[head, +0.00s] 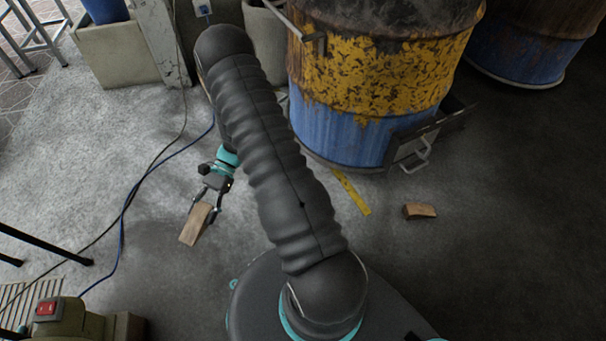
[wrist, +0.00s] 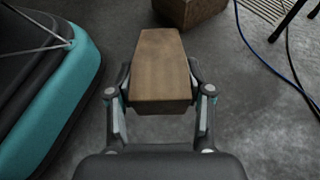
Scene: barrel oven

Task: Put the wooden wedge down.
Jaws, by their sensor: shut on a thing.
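The wooden wedge (wrist: 162,62) is a light brown tapered block. In the wrist view it sits between the two fingers of my gripper (wrist: 160,104), which is shut on it. In the head view the same wedge (head: 195,224) points down and left from my gripper (head: 206,203), left of my arm. I cannot tell how high it is above the concrete floor, or whether it touches it. A second wooden wedge (head: 420,211) lies on the floor to the right, apart from my gripper.
A yellow and blue barrel (head: 345,135) with a metal handle stands behind my arm. A yellow strip (head: 352,193) lies on the floor before it. Blue and black cables (head: 128,203) cross the floor at left. A machine with a red switch (head: 46,308) is at lower left. Floor around the held wedge is clear.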

